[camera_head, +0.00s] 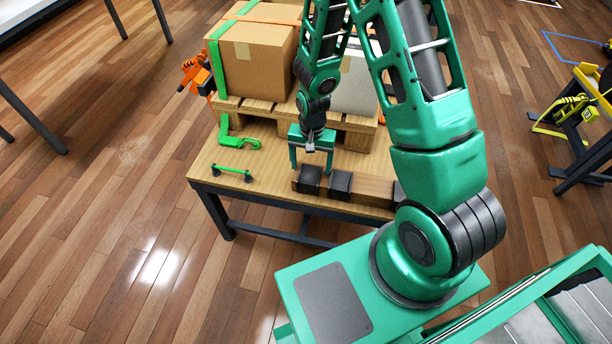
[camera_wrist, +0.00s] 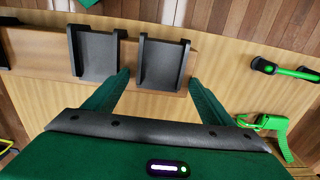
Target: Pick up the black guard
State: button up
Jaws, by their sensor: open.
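Black guards sit on a wooden bar along the table's near edge. The left one (camera_head: 310,180) and the one beside it (camera_head: 340,184) show in the head view. In the wrist view the first guard (camera_wrist: 163,62) is a U-shaped channel with raised sides, and the second (camera_wrist: 97,53) is left of it. My green gripper (camera_head: 311,160) is open and empty, pointing down just behind the left guard. In the wrist view my fingertips (camera_wrist: 158,80) appear on either side of that guard's near end. Whether they touch it or hang above it I cannot tell.
A wooden pallet (camera_head: 255,107) with a cardboard box (camera_head: 257,60) stands behind my gripper. A green ratchet buckle (camera_head: 238,141) and a green bar with black ends (camera_head: 232,172) lie on the table's left. A third black guard is partly hidden by my arm.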

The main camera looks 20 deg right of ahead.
jog(key=c, duration=1.2)
jog(key=shift+o, duration=0.2)
jog(key=shift+s+a+r, duration=0.2)
jog(key=shift+s+r, duration=0.1)
jog(key=shift+r, duration=0.05)
jog(key=s+a+r, duration=0.7)
jog(key=s, duration=0.3)
jog(key=shift+s+a+r, duration=0.2)
jog(key=shift+s+a, duration=0.2)
